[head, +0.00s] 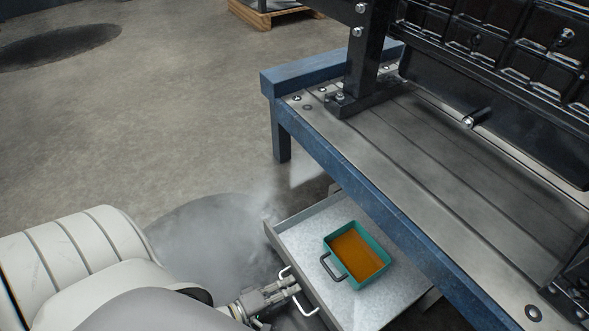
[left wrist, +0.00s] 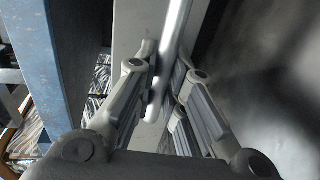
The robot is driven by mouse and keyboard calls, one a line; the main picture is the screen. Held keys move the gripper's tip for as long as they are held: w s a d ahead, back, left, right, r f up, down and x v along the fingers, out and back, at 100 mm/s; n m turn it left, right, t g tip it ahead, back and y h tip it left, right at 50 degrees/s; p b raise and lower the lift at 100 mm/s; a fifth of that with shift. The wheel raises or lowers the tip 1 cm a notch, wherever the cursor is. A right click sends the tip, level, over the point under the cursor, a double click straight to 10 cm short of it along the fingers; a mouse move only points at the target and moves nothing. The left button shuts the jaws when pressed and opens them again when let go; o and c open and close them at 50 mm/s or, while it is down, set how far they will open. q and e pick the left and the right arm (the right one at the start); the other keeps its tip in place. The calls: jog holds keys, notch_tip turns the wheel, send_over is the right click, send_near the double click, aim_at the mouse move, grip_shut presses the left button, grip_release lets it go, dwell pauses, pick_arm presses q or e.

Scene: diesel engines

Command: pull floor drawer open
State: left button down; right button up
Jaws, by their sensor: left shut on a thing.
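The floor drawer (head: 310,235) is a low grey metal tray under the blue bench, and it stands partly out from beneath it. Its front carries a bent metal bar handle (head: 304,306). My left gripper (head: 290,286) is at this handle in the head view. In the left wrist view, the handle bar (left wrist: 176,40) runs between the two fingers of my left gripper (left wrist: 163,80), which is shut on it. Part of the handle is hidden by the fingers. My right gripper is not in view.
A teal pan (head: 329,241) with amber liquid and a dark handle sits in the drawer. The blue-edged bench (head: 340,165) with a black engine (head: 500,60) stands above it. A wooden pallet (head: 270,14) lies at the back. The concrete floor at left is clear, with dark stains.

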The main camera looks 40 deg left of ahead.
pick_arm(q)
jog(key=c, duration=1.5)
grip_release()
